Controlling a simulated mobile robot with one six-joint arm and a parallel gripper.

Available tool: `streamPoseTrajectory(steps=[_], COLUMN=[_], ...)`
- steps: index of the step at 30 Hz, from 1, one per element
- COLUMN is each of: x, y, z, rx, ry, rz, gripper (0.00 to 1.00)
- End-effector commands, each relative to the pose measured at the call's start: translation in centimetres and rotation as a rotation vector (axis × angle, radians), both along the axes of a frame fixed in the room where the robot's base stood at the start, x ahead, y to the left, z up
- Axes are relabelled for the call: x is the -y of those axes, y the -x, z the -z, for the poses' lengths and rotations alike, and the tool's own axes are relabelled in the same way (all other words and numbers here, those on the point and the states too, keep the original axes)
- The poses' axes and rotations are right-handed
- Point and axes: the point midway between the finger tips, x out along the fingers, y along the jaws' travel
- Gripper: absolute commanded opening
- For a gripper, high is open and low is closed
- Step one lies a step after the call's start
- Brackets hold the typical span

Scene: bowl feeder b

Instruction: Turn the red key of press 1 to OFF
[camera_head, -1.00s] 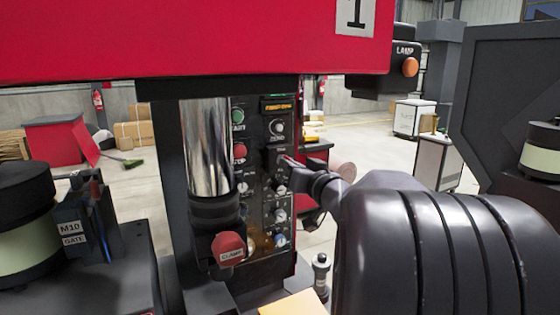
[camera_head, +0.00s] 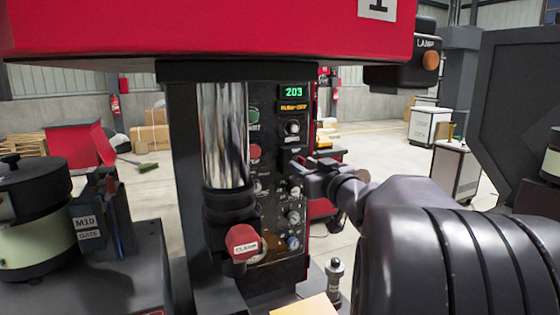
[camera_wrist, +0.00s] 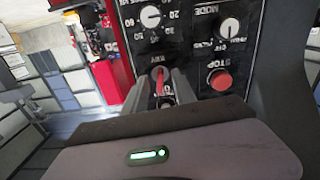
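The red key (camera_wrist: 159,76) is on the black control panel (camera_head: 270,205) of press 1, below the label in the inverted wrist view. My gripper (camera_wrist: 163,80) is at the panel, with one finger on each side of the key. A narrow gap shows between the fingers and the key, so the gripper looks open around it. In the head view my gripper (camera_head: 301,166) reaches the panel's right side from the right and hides the key. Which position the key points to cannot be read.
A red STOP button (camera_wrist: 221,80) and a MODE knob (camera_wrist: 230,27) are close beside the fingers. A chrome column (camera_head: 224,130) and red CLAMP knob (camera_head: 242,241) stand left of the panel. The red press head (camera_head: 200,35) hangs above.

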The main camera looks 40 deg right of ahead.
Motion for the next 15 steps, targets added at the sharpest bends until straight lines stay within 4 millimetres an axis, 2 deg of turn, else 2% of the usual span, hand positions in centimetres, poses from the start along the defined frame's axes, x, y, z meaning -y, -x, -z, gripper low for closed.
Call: streamPoseTrajectory(steps=[6, 15], x=[-0.1, -1.3], y=[0.4, 4.4], z=[0.0, -0.2], rx=[0.0, 0.001], ry=[-0.001, -0.001], rz=[0.001, 0.003], gripper=[0.33, 0.33])
